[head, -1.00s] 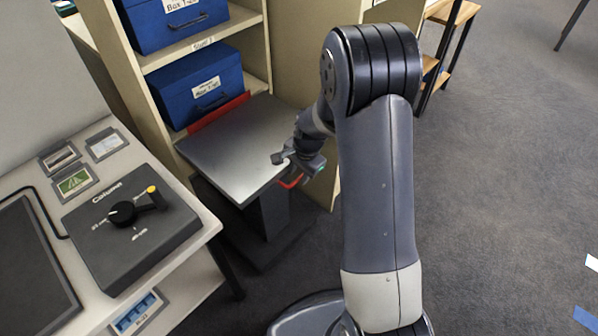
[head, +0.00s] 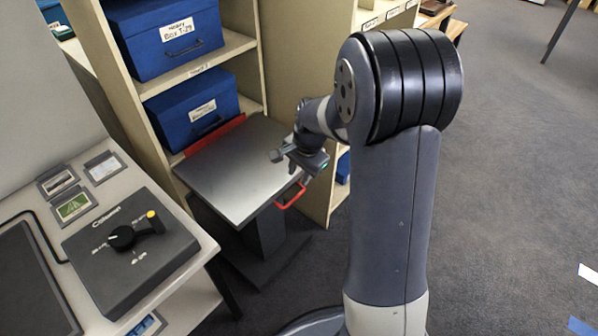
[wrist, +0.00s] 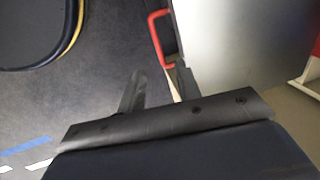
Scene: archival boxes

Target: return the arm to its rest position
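My arm fills the right-centre of the head view, folded at a large dark joint, with my gripper (head: 290,160) hanging beyond it by the right edge of a grey lift platform (head: 232,178). In the wrist view, the two fingers of my gripper (wrist: 158,82) are apart with nothing between them but floor and part of a red handle. The platform also shows in the wrist view (wrist: 225,45), beside the fingers. The red handle (head: 291,198) sits at the platform's near right edge; I cannot tell its exact gap from the fingers.
Blue boxes (head: 192,112) stand on a beige shelf unit (head: 240,45) behind the platform. A desk at left holds a black control box (head: 130,250) with a knob labelled Column. Open carpet (head: 500,150) lies to the right, with blue and white floor marks.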

